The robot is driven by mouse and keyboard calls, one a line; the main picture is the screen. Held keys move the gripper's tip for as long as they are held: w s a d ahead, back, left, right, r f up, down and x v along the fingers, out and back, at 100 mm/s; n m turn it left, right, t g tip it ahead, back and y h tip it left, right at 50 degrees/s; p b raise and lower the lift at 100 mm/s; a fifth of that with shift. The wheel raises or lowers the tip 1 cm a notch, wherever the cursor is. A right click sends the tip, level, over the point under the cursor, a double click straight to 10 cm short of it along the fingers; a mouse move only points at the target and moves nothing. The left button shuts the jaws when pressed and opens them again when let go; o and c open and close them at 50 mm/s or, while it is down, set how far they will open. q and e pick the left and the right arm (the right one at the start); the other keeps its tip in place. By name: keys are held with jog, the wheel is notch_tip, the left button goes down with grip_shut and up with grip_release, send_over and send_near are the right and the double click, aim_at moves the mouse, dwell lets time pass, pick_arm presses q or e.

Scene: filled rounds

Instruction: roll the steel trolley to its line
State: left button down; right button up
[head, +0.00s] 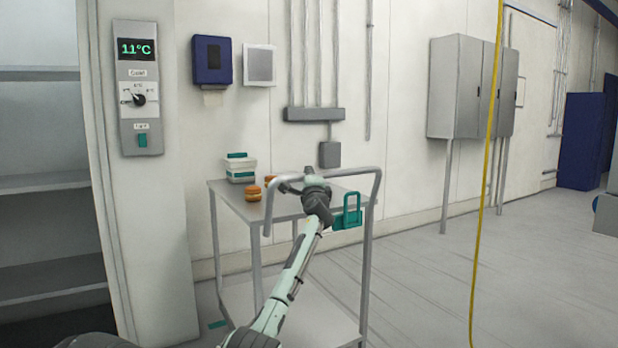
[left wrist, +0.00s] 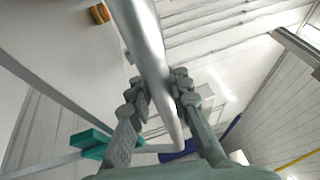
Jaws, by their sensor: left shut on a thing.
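The steel trolley (head: 228,188) stands in the middle of the head view, close to the wall, with a flat top, a lower shelf (head: 310,310) and a raised tubular handle (head: 368,170). My left gripper (head: 315,186) is shut on the handle's bar; the left wrist view shows the bar (left wrist: 150,60) running between the fingers (left wrist: 163,105). My right gripper is out of view.
Stacked white-and-teal boxes (head: 240,168) and buns (head: 253,194) stand on the trolley top. An open shelf unit (head: 45,185) and a control panel (head: 138,90) are at left. A yellow cable (head: 484,180) hangs at right. The floor to the right is clear.

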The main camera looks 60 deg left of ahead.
pick_arm(q)
jog(key=c, duration=1.4)
grip_release()
jog(key=shift+s+a+f, duration=0.2)
jog(key=shift+s+a, duration=0.05)
jog(key=shift+c, duration=0.2)
jog(key=shift+o, duration=0.4)
jog(key=shift+w+d+r, duration=0.1)
jog(key=shift+d, duration=0.1)
jog(key=v, duration=1.2)
